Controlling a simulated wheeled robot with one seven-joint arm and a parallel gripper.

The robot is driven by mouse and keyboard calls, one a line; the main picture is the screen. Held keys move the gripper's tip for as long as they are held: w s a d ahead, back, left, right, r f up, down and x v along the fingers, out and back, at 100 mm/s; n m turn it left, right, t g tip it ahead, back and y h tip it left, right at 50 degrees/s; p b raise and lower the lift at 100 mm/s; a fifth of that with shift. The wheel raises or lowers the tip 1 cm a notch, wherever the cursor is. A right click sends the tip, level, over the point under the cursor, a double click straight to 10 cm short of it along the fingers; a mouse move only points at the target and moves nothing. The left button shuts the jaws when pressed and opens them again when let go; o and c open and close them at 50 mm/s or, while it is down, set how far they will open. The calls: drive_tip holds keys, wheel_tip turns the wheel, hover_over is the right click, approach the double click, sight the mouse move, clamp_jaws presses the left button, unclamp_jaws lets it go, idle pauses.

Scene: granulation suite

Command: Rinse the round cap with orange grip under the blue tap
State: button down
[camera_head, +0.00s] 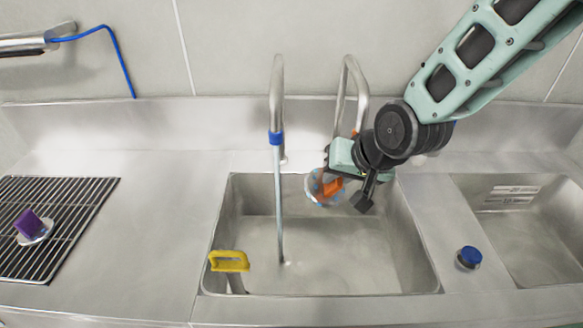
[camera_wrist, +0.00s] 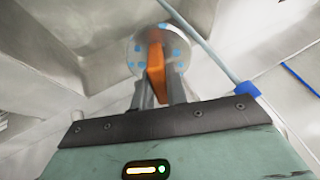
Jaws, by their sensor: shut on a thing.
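The round cap (camera_head: 314,194) is a pale disc with blue spots and an orange grip (camera_head: 328,187). My gripper (camera_head: 340,189) is shut on the orange grip and holds the cap over the back of the sink, to the right of the water. The blue tap (camera_head: 276,137) has a blue collar, and a thin stream (camera_head: 279,210) runs from it into the basin. In the wrist view the orange grip (camera_wrist: 155,64) stands between my fingers, with the spotted disc (camera_wrist: 140,48) beyond. The stream (camera_wrist: 200,42) passes right of the cap there, apart from most of it; contact is unclear.
A second tap (camera_head: 356,80) stands behind my gripper, partly hidden. A yellow handled item (camera_head: 229,261) sits at the sink's (camera_head: 430,270) front left. A purple-gripped item (camera_head: 35,226) is on the drying rack (camera_head: 80,200). A blue-topped item (camera_head: 468,257) stands right, before another basin (camera_head: 530,235).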

drive_tip(key=s+d+r+p, duration=0.2)
drive_tip(key=r, duration=0.1)
drive_tip(key=shift+s+d, duration=0.2)
drive_tip(key=shift+s, duration=0.1)
drive_tip(key=shift+f, duration=0.1)
idle(0.4)
